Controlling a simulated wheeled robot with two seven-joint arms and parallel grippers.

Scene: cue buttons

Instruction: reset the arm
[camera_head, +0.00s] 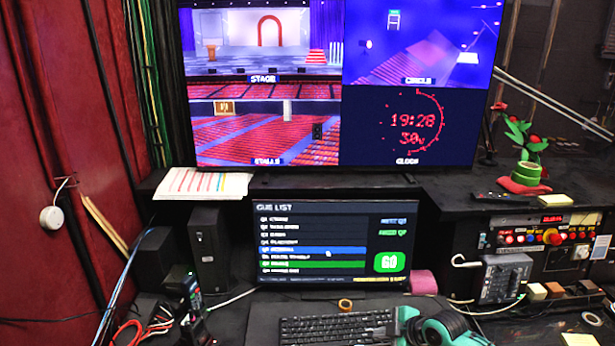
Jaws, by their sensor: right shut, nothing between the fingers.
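My right gripper (408,318) is low in the head view, at the bottom edge right of centre. It is shut and empty, just over the right end of the black keyboard (335,327). Teal and dark parts beside it run out of the picture; I cannot tell all of them apart. My left gripper is not in view. A panel with a row of lit buttons and a large red button (553,237) is at the right, well away from my right gripper.
The cue list monitor (318,283) with a green GO box stands behind the keyboard. A large screen (340,125) hangs above. A grey box with cables (505,278) and small blocks lie right. Radios (192,292) and cables crowd the left. A potted plant (525,178) stands on the shelf.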

